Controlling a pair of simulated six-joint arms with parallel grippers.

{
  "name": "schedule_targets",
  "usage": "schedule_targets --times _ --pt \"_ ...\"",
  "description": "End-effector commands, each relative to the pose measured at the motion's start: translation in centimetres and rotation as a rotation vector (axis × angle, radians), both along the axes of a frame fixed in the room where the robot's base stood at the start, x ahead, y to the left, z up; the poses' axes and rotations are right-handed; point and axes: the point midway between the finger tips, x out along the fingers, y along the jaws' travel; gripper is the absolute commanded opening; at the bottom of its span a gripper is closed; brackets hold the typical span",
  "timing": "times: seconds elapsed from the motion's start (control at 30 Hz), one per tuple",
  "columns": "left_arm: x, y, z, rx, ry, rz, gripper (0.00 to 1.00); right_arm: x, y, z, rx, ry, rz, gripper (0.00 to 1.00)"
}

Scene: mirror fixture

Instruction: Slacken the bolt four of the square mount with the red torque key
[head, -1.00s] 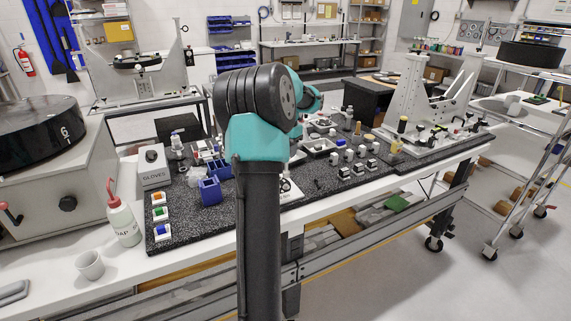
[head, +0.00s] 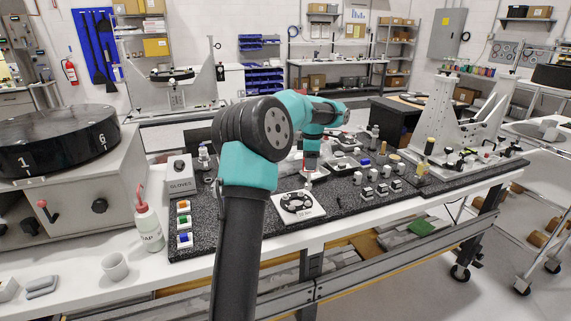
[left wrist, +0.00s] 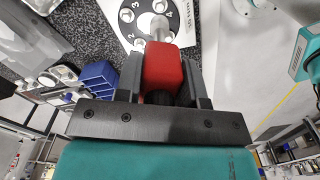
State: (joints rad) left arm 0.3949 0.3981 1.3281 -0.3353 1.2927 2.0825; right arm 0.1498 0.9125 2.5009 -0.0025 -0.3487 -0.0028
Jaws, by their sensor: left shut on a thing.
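The red torque key (left wrist: 161,68) is between the fingers of my left gripper (left wrist: 164,82), which is shut on its red handle. Its silver shaft points at the square mount (left wrist: 118,22), a white plate with a black ring and numbered bolt positions. The key's tip overlaps the ring near bolt four (left wrist: 169,14); I cannot tell whether it touches a bolt. In the head view the square mount (head: 299,205) lies on the dark mat, and my left gripper (head: 311,160) is just above its far side, partly unclear. My right gripper is not in view.
A GLOVES box (head: 179,174), a soap bottle (head: 149,225) and a row of coloured buttons (head: 184,222) stand to the left. Several small blocks (head: 382,190) lie right of the mount. A white angled fixture (head: 440,125) stands farther right. A blue bin (left wrist: 98,76) shows in the wrist view.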

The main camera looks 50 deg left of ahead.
Motion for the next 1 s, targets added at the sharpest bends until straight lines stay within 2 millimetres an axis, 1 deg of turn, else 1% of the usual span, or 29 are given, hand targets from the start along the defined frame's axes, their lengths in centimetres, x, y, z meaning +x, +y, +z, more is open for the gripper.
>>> schedule_targets --times 0.03,0.13,0.57,0.77,1.0 --pt "0.5 -0.5 0.1 0.001 0.0 -0.024 0.04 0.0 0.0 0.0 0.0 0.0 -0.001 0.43" --pt "0.7 -0.8 0.1 0.002 0.001 -0.043 0.04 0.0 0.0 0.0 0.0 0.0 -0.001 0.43" --pt "0.7 -0.7 -0.1 0.001 0.0 -0.041 0.04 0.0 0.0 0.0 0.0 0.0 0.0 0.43" --pt "0.6 -0.7 -1.3 0.001 0.003 -0.041 0.04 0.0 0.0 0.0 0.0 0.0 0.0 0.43" --pt "0.6 -0.7 -3.4 0.001 0.001 -0.041 0.04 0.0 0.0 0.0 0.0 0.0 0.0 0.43"
